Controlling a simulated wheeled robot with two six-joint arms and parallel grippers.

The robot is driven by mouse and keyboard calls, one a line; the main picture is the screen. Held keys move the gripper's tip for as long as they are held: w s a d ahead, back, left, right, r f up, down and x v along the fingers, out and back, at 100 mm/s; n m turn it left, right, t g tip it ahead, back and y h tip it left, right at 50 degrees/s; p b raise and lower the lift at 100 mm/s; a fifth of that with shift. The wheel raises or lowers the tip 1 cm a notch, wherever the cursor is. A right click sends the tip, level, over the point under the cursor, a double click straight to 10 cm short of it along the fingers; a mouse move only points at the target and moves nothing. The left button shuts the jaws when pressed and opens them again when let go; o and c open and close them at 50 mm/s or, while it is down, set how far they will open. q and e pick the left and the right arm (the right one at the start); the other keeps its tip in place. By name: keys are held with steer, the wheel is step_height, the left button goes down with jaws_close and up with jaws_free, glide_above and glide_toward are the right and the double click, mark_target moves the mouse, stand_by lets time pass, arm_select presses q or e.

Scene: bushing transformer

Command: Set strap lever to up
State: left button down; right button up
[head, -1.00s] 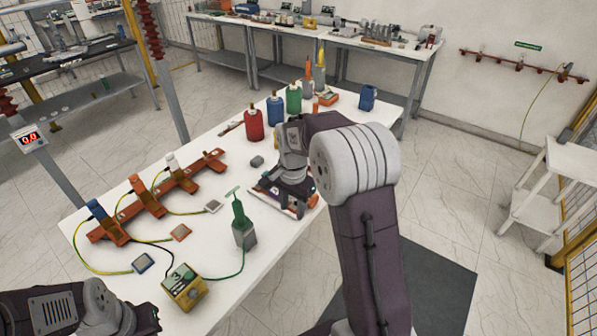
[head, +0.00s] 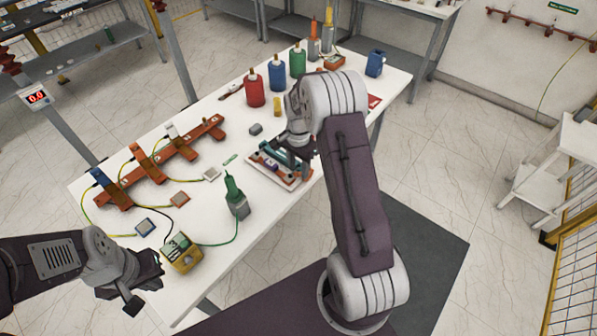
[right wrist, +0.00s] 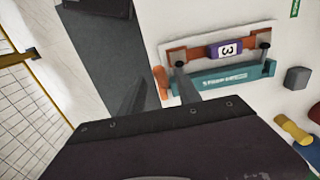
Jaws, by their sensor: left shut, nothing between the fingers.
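A small panel (head: 287,181) lies on the white table, with a teal bar and orange parts. In the right wrist view the panel shows an orange bar (right wrist: 186,56), a purple tag (right wrist: 226,48) marked 3 and a teal bar (right wrist: 220,82). I cannot tell which part is the strap lever or how it is set. My right gripper (head: 292,160) is over the panel, partly hidden by my arm. In the right wrist view a grey finger crosses the panel's left end; contact and opening are unclear. My left gripper (head: 145,290) is shut and empty, off the table's near left edge.
A green tool (head: 236,195) and a yellow meter (head: 181,252) stand left of the panel. An orange rail (head: 165,165) with cabled clamps lies further left. Red (head: 254,88), blue (head: 277,76) and green (head: 297,59) bottles stand behind. A grey block (head: 255,128) is near the panel.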

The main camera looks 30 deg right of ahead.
mark_target(298, 172)
steer(key=f, duration=0.3)
steer(key=shift+a+f, duration=0.1)
steer(key=shift+a, duration=0.15)
steer(key=shift+f, duration=0.15)
steer(key=shift+d, duration=0.1)
jaws_close()
stand_by(1.0)
